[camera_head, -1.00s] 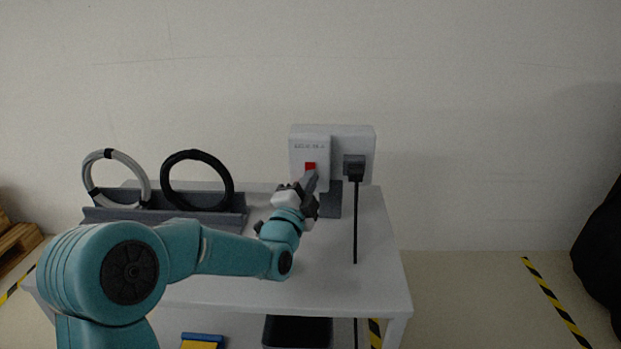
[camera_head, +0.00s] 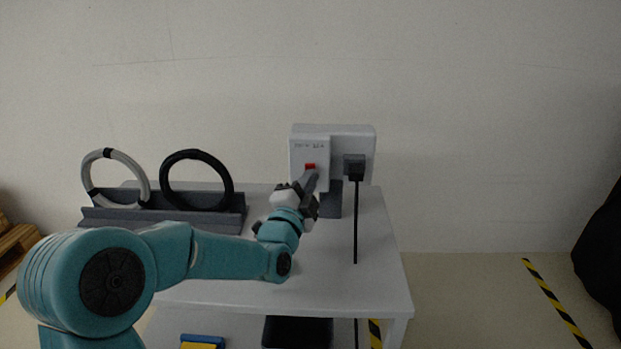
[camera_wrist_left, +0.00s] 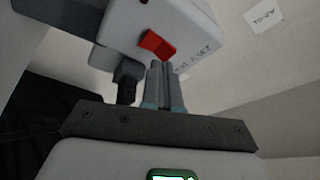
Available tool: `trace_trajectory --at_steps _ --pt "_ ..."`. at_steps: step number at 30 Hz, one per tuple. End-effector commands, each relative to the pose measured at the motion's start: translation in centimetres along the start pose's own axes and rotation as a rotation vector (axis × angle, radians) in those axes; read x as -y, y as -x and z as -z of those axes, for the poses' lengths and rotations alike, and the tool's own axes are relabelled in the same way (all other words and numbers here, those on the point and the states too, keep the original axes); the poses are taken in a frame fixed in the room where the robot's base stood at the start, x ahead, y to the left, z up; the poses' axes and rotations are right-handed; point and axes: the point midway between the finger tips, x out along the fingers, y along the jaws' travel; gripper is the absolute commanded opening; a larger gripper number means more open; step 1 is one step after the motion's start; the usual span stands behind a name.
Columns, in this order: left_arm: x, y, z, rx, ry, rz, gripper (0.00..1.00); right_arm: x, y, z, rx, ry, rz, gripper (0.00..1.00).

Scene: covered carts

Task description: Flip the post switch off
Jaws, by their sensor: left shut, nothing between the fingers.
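The post switch is a red rocker (camera_head: 310,167) on the front of a white box (camera_head: 310,147) on a short grey post (camera_head: 331,200). In the left wrist view the red rocker (camera_wrist_left: 158,45) shows large, with one end standing out from the box face. My left gripper (camera_head: 311,178) is shut and empty. Its fingertips (camera_wrist_left: 163,66) are right by the rocker and hide its lower part in the head view. I cannot tell whether they touch it. My right gripper is in neither view.
A black plug (camera_head: 354,168) sits in the box's right part, its cable (camera_head: 355,225) hanging down. A grey rack (camera_head: 165,208) holds a grey ring (camera_head: 115,180) and a black ring (camera_head: 197,181) at left. The white cart top (camera_head: 365,270) is clear at right.

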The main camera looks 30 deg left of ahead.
Motion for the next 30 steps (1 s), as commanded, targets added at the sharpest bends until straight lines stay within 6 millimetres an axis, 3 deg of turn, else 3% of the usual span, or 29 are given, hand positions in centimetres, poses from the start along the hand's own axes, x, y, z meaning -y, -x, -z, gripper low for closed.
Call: trace_trajectory --at_steps 8,22,30 --pt "0.1 0.1 0.1 0.0 0.0 0.0 0.0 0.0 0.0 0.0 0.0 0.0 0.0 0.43" --pt "2.3 3.1 2.3 -0.001 0.0 0.0 0.0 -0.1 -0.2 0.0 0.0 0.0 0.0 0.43" --pt "2.6 3.5 2.6 0.0 0.0 -0.001 0.0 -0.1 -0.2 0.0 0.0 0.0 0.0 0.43"
